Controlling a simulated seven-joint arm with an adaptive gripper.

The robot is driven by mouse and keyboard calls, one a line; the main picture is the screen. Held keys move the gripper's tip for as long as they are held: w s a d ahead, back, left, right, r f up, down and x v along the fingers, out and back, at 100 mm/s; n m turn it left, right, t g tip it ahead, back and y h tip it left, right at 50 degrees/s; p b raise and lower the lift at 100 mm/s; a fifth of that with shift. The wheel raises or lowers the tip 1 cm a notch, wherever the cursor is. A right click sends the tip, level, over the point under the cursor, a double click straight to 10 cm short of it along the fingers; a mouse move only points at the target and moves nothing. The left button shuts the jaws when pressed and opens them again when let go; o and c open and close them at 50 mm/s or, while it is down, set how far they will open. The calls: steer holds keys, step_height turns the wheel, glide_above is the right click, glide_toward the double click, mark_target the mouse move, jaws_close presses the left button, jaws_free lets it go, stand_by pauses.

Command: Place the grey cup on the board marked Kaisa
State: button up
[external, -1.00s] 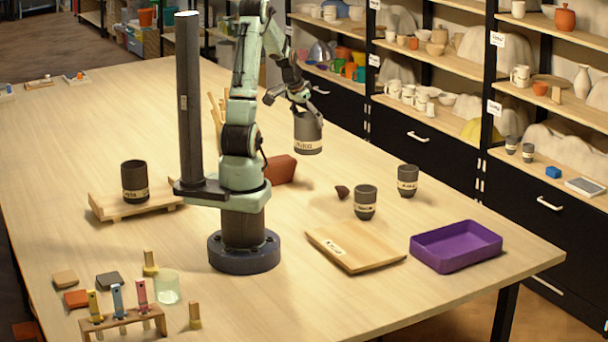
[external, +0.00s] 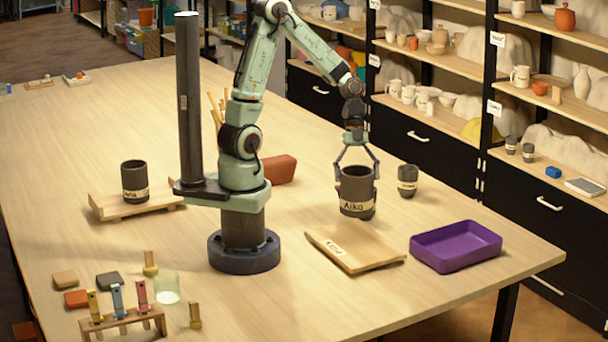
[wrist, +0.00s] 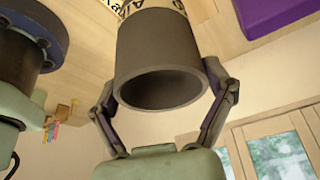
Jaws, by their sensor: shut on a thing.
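My gripper (external: 357,169) is shut on a dark grey cup (external: 357,192) with a pale band reading "Aika". The cup hangs upright, just behind the front wooden board (external: 378,252) in the external view. That board has a small white tag whose writing is too small to read surely. In the wrist view the cup (wrist: 162,58) shows its open mouth, with the gripper's fingers (wrist: 165,98) on either side of it. A second board (external: 108,209), left of my base, bears another dark cup (external: 134,180) with a partly readable band.
A purple tray (external: 456,246) stands right of the front board. A smaller dark cup (external: 407,180) stands behind it. A reddish-brown block (external: 281,169) lies behind my arm.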

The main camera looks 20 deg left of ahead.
mark_target(356, 207)
step_height(356, 207, down, 8)
steer(key=shift+r, duration=0.2)
steer(key=o, duration=1.1)
steer(key=shift+f, duration=0.1)
